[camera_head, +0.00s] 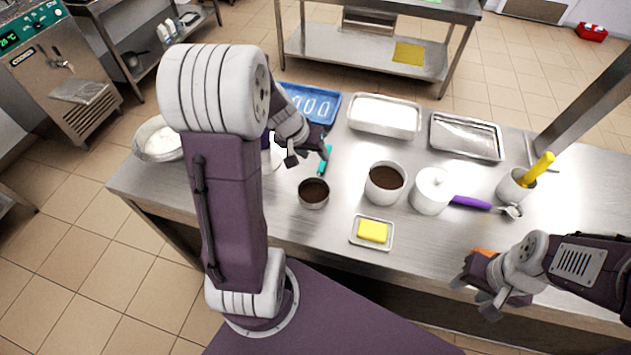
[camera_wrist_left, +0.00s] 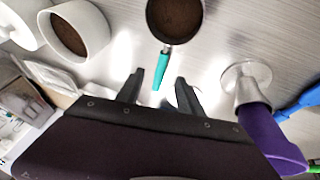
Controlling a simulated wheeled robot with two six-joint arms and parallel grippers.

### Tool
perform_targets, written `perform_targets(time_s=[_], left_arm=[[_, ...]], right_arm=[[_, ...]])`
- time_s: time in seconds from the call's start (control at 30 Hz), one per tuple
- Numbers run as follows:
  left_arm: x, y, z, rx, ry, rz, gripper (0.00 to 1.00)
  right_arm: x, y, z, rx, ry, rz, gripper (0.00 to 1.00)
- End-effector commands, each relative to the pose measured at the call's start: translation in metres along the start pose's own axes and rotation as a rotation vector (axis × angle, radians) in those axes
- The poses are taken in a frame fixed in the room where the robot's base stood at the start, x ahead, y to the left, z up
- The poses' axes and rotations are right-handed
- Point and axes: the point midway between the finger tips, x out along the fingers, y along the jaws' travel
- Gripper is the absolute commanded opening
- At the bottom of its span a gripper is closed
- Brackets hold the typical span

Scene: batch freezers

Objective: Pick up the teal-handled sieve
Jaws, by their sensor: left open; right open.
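The teal-handled sieve (camera_head: 313,194) lies on the steel table, its round bowl dark brown inside and its teal handle pointing away from my base. In the left wrist view the sieve's teal handle (camera_wrist_left: 163,70) points between the fingers, with the bowl beyond at the top. My left gripper (camera_head: 307,158) is open above the handle end, the fingers on either side of it in the wrist view; I cannot tell the height gap. My right gripper (camera_head: 474,298) is open and empty near the table's front right edge.
A purple-handled object (camera_wrist_left: 258,120) stands close by in the wrist view. A blue tray (camera_head: 330,104) and metal trays (camera_head: 383,131) lie behind.

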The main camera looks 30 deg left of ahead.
Motion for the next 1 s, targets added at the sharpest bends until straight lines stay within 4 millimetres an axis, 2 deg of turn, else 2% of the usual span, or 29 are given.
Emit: perform_targets(time_s=[0.1, 0.2, 0.4, 0.63, 0.83, 1.0], left_arm=[[0.003, -0.011, 0.003, -0.026, -0.001, -0.009, 0.44], [0.004, -0.012, 0.003, -0.028, -0.001, -0.010, 0.44], [0.034, -0.012, 0.003, -0.027, -0.003, -0.009, 0.44], [0.046, -0.012, 0.002, -0.025, -0.002, -0.011, 0.44], [0.084, -0.015, -0.001, -0.025, -0.003, -0.009, 0.44], [0.093, -0.015, -0.003, -0.025, 0.000, -0.011, 0.44]], right_arm=[[0.003, 0.000, 0.000, 0.000, 0.000, 0.000, 0.42], [0.003, 0.000, 0.000, 0.000, 0.000, 0.000, 0.42], [0.010, 0.000, 0.001, 0.000, 0.000, 0.000, 0.42], [0.011, 0.000, 0.001, 0.000, 0.000, 0.000, 0.42], [0.017, 0.001, 0.002, 0.000, 0.000, 0.000, 0.42], [0.018, 0.001, 0.002, 0.000, 0.000, 0.000, 0.42]])
